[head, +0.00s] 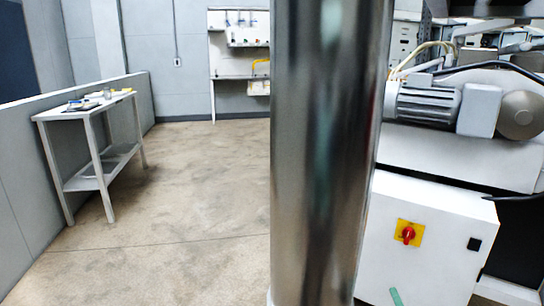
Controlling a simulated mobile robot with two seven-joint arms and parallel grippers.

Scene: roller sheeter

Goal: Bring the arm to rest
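Neither of my grippers shows in the head view, and no arm can be made out for certain. A shiny upright metal cylinder (325,150) stands very close to the camera and fills the middle of the view from top to bottom. I cannot tell whether it is part of my own body. It hides what lies behind it.
A machine with a grey motor (428,105) stands at right, above a white cabinet (440,245) with a red switch (408,234). A white side table (68,114) stands along the low wall at left. A shelf unit (240,76) stands at the back. The floor (190,200) between is clear.

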